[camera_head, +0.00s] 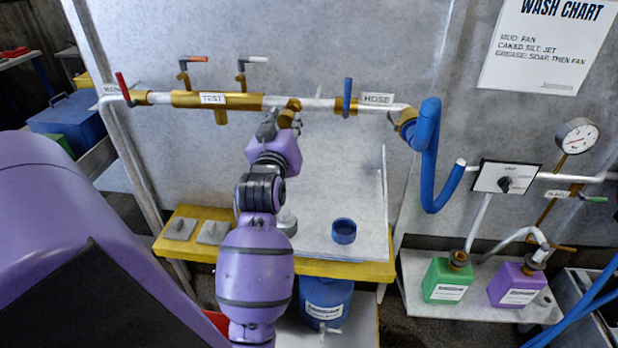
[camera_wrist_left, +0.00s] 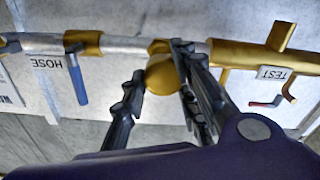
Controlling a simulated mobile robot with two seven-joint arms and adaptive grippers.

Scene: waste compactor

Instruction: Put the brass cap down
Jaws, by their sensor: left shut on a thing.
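The brass cap (camera_wrist_left: 161,76) is a round, dull gold piece between the two dark fingers of my left gripper (camera_wrist_left: 158,68) in the left wrist view. The gripper is shut on it. In the head view my left gripper (camera_head: 279,123) is up at the wall pipe, and the brass cap (camera_head: 287,118) shows only in part beside the fingers. It lies in front of a brass fitting on the pipe, between the TEST and HOSE labels. I cannot tell whether cap and fitting touch. My right gripper is not in view.
Below is a pale bench with a yellow edge (camera_head: 341,269), holding a blue ring-shaped cup (camera_head: 343,231) and two grey pads (camera_head: 180,228). The bench around the cup is clear. A blue-handled valve (camera_head: 347,97) and blue hose (camera_head: 428,155) are to the right.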

